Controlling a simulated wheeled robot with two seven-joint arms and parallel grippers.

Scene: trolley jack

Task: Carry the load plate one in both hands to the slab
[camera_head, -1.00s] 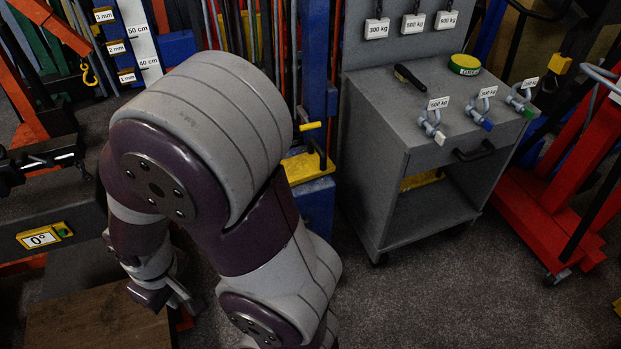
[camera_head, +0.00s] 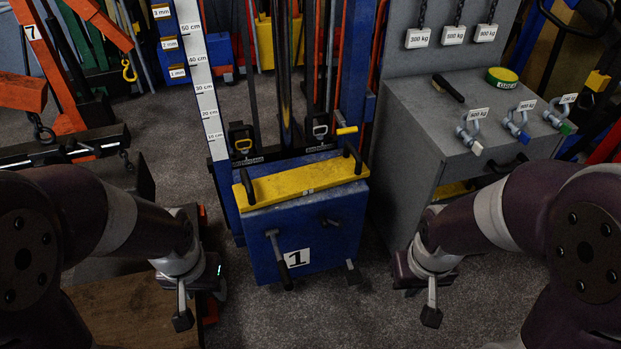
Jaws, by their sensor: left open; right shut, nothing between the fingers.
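A blue block with a white label "1" (camera_head: 290,244) stands in the middle. A long yellow plate (camera_head: 300,182) with a black upright handle at each end lies on top of it. I cannot tell which of these is load plate one. My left gripper (camera_head: 183,318) hangs left of the block, open and apart from it. My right gripper (camera_head: 431,315) hangs right of the block, shut and empty. Both point downward, seen partly from behind. I cannot tell which surface is the slab; a brown wooden board (camera_head: 125,312) lies at lower left, partly behind my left arm.
A grey cabinet (camera_head: 440,110) with shackles and a brush stands close on the right. A white ruler (camera_head: 203,90) stands left of the block. A dark beam (camera_head: 60,150) and red frame (camera_head: 45,65) stand at far left. Grey floor (camera_head: 330,325) is clear in front.

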